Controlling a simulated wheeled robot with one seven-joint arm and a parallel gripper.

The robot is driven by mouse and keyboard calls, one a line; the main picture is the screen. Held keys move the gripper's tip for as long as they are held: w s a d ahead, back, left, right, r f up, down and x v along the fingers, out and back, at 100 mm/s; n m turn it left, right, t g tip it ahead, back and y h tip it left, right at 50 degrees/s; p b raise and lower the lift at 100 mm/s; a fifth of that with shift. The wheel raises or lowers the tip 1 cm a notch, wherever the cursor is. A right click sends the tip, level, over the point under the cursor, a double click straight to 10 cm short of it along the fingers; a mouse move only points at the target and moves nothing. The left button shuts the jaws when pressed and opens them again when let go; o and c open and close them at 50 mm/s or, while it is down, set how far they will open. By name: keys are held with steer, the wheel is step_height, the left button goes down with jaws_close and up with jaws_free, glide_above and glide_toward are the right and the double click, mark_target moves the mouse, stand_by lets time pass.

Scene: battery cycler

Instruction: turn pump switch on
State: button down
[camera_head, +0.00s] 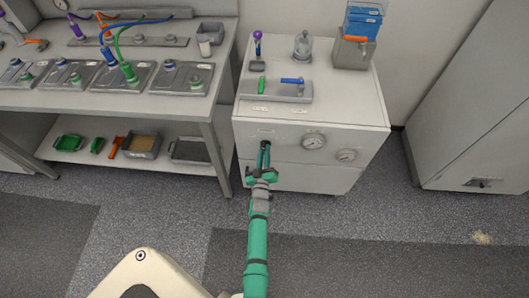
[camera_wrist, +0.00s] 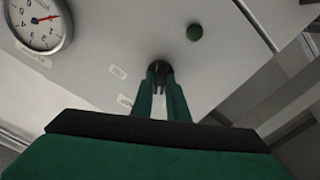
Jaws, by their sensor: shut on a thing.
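My gripper (camera_head: 265,148) reaches the upper left of the white cabinet's front face (camera_head: 285,148). In the wrist view, the green fingers of my gripper (camera_wrist: 161,75) are closed around a small dark switch (camera_wrist: 158,67) on the panel. The fingers cover most of the switch, and I cannot tell which position it is in.
A workbench (camera_head: 215,95) with cables stands at left. Open floor lies in front.

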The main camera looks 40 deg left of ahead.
steer(key=shift+m, duration=0.3)
steer(key=m, duration=1.1)
steer(key=shift+d, duration=0.2)
steer(key=shift+m, duration=0.3)
steer(key=c, duration=1.7)
jaws_free()
steer(key=v, duration=1)
steer(key=shift+s+d, duration=0.25)
